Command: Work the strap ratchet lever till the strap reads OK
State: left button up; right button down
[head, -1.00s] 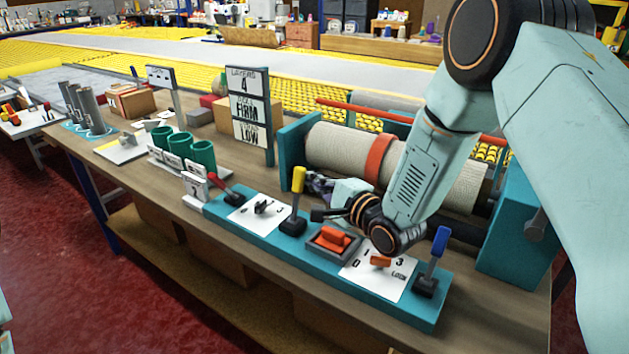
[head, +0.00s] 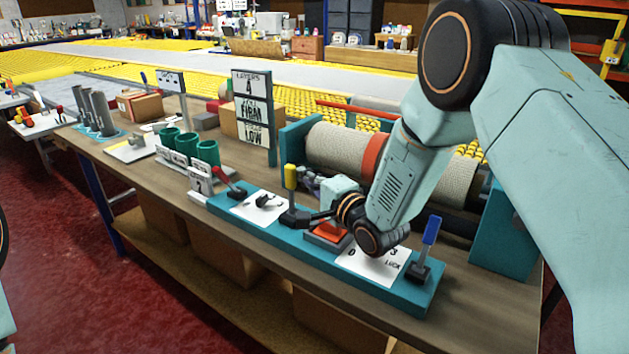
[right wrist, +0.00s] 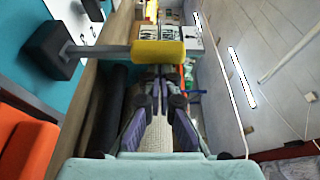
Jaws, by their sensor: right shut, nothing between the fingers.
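The sign (head: 252,108) in the head view reads LAYERS 4 and FIRM, with LOW at the bottom; the label over LOW is blurred. An orange strap (head: 372,157) wraps the cream roll (head: 337,148). On the teal panel (head: 385,291) stand a red lever (head: 228,181), a yellow-handled lever (head: 290,177) and a blue-handled lever (head: 431,231). My right gripper (head: 309,181) is shut and empty, just behind the yellow handle. In the right wrist view its fingertips (right wrist: 159,74) lie beside the yellow handle (right wrist: 158,54); contact is unclear. My left gripper is out of view.
An orange block (head: 328,231) sits in a dark frame on the panel, close below my right wrist. Green cups (head: 187,147) and small signs stand left of the panel. The wooden table's front strip (head: 270,252) is clear.

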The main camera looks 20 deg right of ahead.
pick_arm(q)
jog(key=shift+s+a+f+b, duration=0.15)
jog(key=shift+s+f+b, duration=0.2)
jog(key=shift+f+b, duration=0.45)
pick_arm(e)
jog(key=s+a+f+n+t+y, duration=0.1)
jog(key=s+a+n, duration=0.3)
jog(key=a+n, duration=0.1)
jog(key=shift+f+n, duration=0.15)
jog(key=shift+n, duration=0.45)
jog(key=shift+s+a+f+y, duration=0.1)
jog(key=shift+a+f+y, duration=0.1)
jog(key=shift+y, duration=0.1)
